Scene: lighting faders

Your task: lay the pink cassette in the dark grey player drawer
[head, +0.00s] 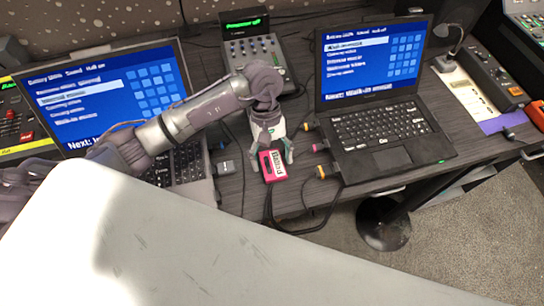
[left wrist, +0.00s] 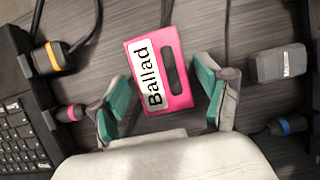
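The pink cassette (head: 272,166) lies on the dark wood-grain desk between the two laptops. In the left wrist view the cassette (left wrist: 179,66) has a white label reading "Ballad" and a dark slot. My left gripper (head: 271,152) is above the desk at the cassette. Its green-padded fingers (left wrist: 163,88) are spread, one on each side of the cassette's near end, with gaps to it. I cannot make out the dark grey player drawer in either view. My right gripper is not in view.
Laptops stand left (head: 113,88) and right (head: 372,100) of the cassette. A fader mixer (head: 254,50) is behind. Cables with coloured plugs and a small grey adapter (left wrist: 276,64) lie close by. A large pale surface fills the front. The desk's front edge is near the cassette.

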